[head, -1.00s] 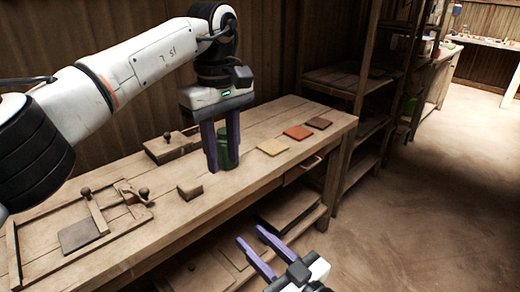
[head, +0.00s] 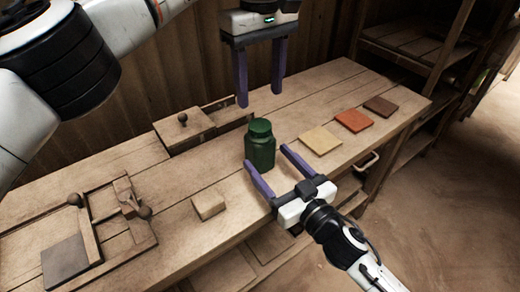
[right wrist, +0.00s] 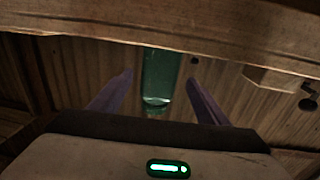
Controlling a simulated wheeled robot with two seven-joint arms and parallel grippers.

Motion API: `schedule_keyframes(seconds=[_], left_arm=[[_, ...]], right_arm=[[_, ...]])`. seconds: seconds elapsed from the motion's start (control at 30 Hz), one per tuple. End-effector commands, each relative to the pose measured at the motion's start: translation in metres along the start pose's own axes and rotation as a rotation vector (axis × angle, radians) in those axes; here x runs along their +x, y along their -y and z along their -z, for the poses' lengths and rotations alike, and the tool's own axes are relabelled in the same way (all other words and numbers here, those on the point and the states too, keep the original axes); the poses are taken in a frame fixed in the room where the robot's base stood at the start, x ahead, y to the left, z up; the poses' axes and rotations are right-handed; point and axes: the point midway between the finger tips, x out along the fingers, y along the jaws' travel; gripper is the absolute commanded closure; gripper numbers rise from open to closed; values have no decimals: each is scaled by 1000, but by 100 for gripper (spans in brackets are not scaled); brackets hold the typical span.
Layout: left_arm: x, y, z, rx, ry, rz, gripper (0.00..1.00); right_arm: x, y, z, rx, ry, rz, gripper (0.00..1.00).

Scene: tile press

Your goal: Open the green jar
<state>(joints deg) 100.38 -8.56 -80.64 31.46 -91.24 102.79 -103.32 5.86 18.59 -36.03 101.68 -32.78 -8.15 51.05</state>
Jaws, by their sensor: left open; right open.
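The green jar (head: 260,148) stands upright on the wooden workbench (head: 190,230) with its green lid (head: 260,127) on top. My left gripper (head: 260,98) is open and empty, above and behind the jar, pointing down. My right gripper (head: 266,172) is open at the front edge of the bench, its fingers pointing at the jar's lower body from the front. In the right wrist view the jar (right wrist: 161,80) shows between and beyond the two fingers (right wrist: 160,82). Neither gripper appears to touch it.
Yellow (head: 320,140), orange (head: 354,120) and brown (head: 382,106) tiles lie to the right of the jar. A small wooden block (head: 208,203) lies to the left in front. A wooden box with a knob (head: 184,128) stands behind left. A wooden press frame (head: 125,215) is at left.

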Motion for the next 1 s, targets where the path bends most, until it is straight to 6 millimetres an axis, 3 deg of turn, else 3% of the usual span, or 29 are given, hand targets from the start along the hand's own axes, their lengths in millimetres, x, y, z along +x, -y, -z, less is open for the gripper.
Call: schedule_keyframes(seconds=[0.1, 0.3, 0.7, 1.0], left_arm=[[0, 0, 0, -1, 0, 0, 45], [0, 0, 0, -1, 0, 0, 45], [0, 0, 0, -1, 0, 0, 45], [0, 0, 0, -1, 0, 0, 45]], right_arm=[[22, 0, 1, 0, -3, 0, 31], [45, -1, 0, 0, -1, -1, 31], [52, 0, 0, -1, 0, 0, 31], [51, 0, 0, 0, 0, 0, 81]])
